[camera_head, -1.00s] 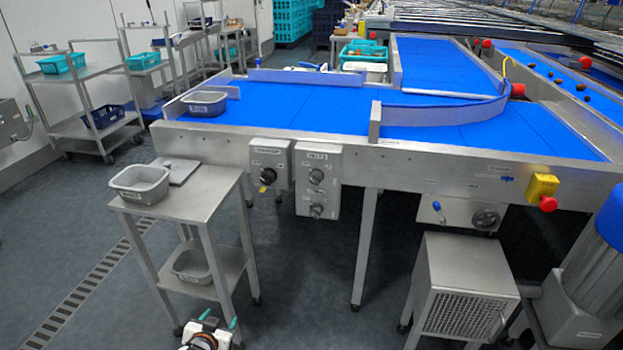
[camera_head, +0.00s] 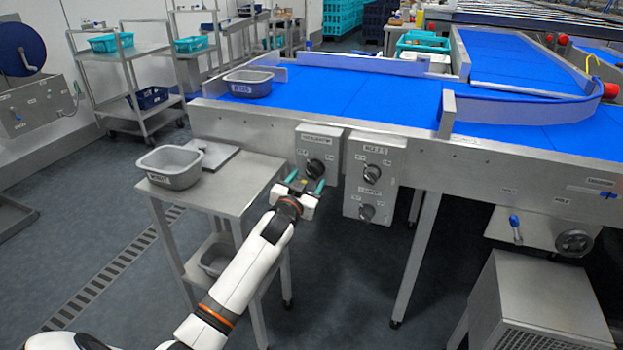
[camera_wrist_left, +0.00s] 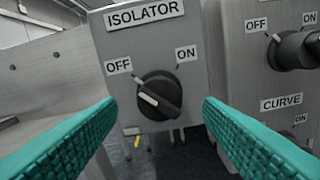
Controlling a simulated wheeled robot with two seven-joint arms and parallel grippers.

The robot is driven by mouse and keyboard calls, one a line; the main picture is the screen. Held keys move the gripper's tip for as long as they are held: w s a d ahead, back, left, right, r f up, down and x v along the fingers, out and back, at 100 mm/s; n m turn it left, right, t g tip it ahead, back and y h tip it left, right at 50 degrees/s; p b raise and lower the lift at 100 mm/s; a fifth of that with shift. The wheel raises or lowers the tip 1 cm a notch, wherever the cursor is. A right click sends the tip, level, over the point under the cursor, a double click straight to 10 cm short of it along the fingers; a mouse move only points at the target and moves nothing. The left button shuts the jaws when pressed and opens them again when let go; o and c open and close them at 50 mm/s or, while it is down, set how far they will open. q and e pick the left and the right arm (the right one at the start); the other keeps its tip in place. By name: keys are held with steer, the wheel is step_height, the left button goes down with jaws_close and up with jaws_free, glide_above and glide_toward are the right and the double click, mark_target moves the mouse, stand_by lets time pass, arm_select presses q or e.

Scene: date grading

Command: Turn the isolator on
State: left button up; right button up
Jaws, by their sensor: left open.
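The isolator box (camera_head: 312,143) is a grey box on the front of the conveyor frame, with a black rotary knob (camera_head: 315,168). In the left wrist view the ISOLATOR label (camera_wrist_left: 145,14) sits above the knob (camera_wrist_left: 160,96). The knob's white mark is on its left end, on the side of the OFF label (camera_wrist_left: 118,66); the ON label (camera_wrist_left: 186,53) is at upper right. My left gripper (camera_head: 306,184) is open in front of the box, its teal fingers either side of the knob in the wrist view, apart from it. My right gripper is out of view.
A second control box (camera_head: 372,180) with two knobs hangs just right of the isolator. A steel side table (camera_head: 215,195) with a grey tub (camera_head: 170,165) stands at the left. The blue conveyor (camera_head: 350,105) runs above the boxes. A vented steel cabinet (camera_head: 540,300) stands at lower right.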

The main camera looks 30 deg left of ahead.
mark_target(311, 175)
arm_select(q)
steer(key=shift+x, duration=1.6)
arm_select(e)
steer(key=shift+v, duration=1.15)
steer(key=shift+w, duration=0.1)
arm_select(q)
steer(key=c, duration=1)
